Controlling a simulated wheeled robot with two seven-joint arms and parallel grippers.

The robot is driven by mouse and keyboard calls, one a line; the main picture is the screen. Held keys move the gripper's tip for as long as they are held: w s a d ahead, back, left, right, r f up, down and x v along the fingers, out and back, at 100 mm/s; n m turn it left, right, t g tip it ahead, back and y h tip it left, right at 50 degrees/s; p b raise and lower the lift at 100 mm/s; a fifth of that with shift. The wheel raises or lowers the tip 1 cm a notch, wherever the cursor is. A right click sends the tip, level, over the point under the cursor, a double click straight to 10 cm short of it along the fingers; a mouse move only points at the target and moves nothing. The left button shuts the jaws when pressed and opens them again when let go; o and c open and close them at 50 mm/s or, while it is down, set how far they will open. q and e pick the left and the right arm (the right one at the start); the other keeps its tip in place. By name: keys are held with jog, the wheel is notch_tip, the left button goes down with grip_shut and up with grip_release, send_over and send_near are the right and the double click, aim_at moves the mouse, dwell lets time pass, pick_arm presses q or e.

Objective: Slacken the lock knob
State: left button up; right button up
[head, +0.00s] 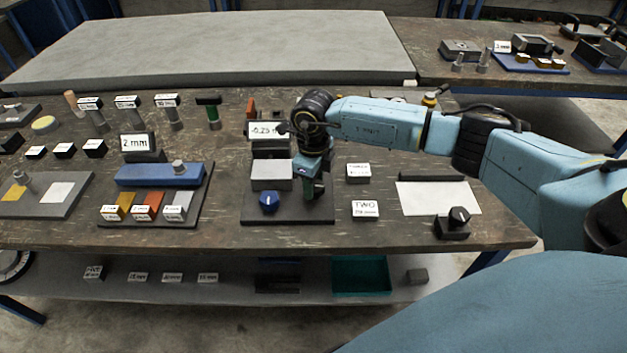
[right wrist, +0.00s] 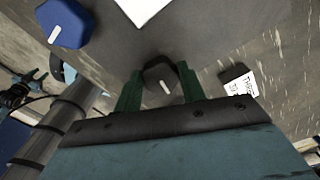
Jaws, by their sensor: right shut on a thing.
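A black knob (right wrist: 160,76) with a white mark sits between the green fingers of my right gripper (right wrist: 158,88) in the right wrist view. The right gripper is shut on this knob. In the head view my right gripper (head: 313,188) reaches down at the right side of a dark base plate (head: 290,217), and it hides the knob. A blue knob (head: 268,201) stands on the same plate to the left, in front of a grey block (head: 271,175). The blue knob also shows in the right wrist view (right wrist: 64,22), apart from the fingers.
Labelled blocks (head: 365,209) stand close to the right of the plate. Another black knob on a block (head: 455,222) is near the front right edge. A blue bar fixture (head: 160,175) stands to the left. A "0.25" sign (head: 264,131) stands behind.

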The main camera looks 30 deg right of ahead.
jog(key=o, duration=1)
notch_tip(320, 180, up, 14)
jog(key=shift+f+p, duration=0.25)
jog(key=shift+p, duration=0.1)
